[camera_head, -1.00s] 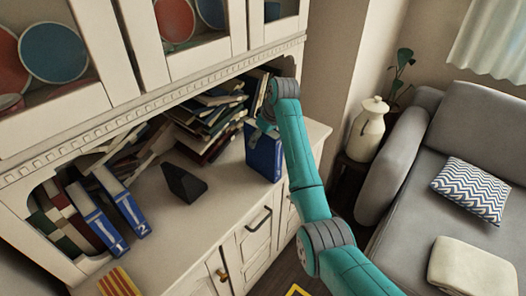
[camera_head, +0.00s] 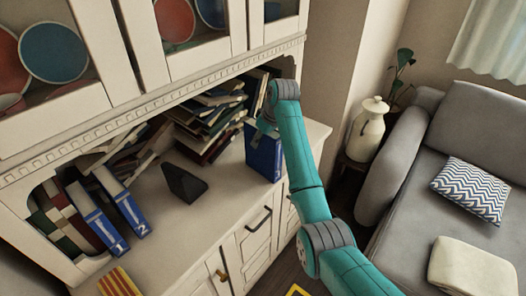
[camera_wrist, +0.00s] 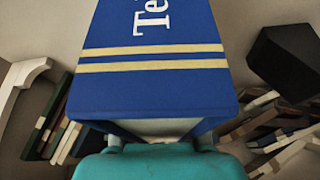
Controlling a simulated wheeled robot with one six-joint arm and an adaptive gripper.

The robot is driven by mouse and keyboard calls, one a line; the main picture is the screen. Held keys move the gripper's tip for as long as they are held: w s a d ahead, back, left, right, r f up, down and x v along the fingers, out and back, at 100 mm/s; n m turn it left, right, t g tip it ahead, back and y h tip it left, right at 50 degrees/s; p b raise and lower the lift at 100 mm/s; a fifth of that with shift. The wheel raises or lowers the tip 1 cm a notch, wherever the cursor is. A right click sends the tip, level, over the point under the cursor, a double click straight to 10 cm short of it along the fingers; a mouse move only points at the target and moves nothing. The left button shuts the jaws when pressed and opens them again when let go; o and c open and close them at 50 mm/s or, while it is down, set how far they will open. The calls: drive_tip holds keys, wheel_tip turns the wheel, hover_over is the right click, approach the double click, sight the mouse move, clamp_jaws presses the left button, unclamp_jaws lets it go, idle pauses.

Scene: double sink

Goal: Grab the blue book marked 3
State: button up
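A blue book (camera_head: 264,158) stands upright near the right end of the cabinet counter. Its number is not legible in the head view. My gripper (camera_head: 266,126) is at its upper edge. In the wrist view the blue book (camera_wrist: 150,85) fills the middle, with white letters "Te" and two gold stripes. A pale page edge shows just ahead of my teal gripper (camera_wrist: 160,147). The fingertips are mostly hidden by the book, so I cannot tell whether they are closed on it.
Two blue books marked 1 (camera_head: 98,222) and 2 (camera_head: 124,205) lean at the left of the counter. A black block (camera_head: 184,184) stands mid-counter. A messy book pile (camera_head: 208,120) lies behind it. The counter's front middle is clear. A grey sofa (camera_head: 400,165) is at right.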

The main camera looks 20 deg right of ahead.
clamp_jaws()
drive_tip(key=shift+r, duration=0.2)
